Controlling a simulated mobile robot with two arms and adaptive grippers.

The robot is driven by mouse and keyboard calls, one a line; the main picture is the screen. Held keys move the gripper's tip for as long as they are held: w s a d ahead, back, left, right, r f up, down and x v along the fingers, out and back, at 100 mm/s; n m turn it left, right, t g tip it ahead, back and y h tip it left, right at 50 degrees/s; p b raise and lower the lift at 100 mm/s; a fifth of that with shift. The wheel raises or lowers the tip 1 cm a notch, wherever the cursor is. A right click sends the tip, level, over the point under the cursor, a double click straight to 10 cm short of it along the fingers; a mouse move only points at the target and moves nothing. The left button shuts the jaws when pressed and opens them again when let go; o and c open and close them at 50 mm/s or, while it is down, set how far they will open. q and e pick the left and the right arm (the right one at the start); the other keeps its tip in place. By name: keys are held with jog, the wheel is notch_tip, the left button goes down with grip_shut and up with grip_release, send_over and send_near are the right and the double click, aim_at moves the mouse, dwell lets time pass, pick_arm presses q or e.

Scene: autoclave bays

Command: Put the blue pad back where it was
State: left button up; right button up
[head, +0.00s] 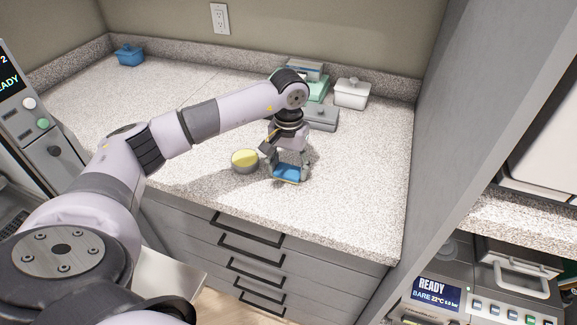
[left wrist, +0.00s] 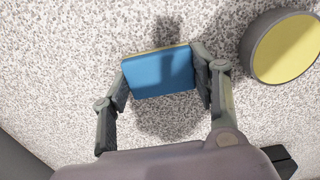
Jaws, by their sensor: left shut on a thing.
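The blue pad (head: 287,172) is a small block with a thin yellow layer along one edge. It also shows in the left wrist view (left wrist: 160,74), held between the two fingers. My left gripper (head: 285,168) is shut on the pad over the front part of the speckled counter (head: 345,190). In the left wrist view, my left gripper (left wrist: 165,80) grips the pad by its two short sides, and a shadow falls on the counter around it. I cannot tell exactly how high the pad is. My right gripper is not in view.
A grey round bowl with a yellow inside (head: 245,161) stands just left of my gripper. Behind are a grey case (head: 322,118), a green box (head: 318,90) and a white lidded container (head: 351,93). A blue container (head: 130,54) stands far left. A grey partition (head: 460,100) bounds the right.

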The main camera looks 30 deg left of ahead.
aim_at(289, 170)
pick_arm(q)
jog(key=o, duration=1.1)
jog(key=shift+f, duration=0.1)
jog(key=shift+r+p, duration=0.25)
jog(key=shift+p, duration=0.05)
jog(key=shift+r+b, duration=1.45)
jog(key=shift+r, duration=4.45)
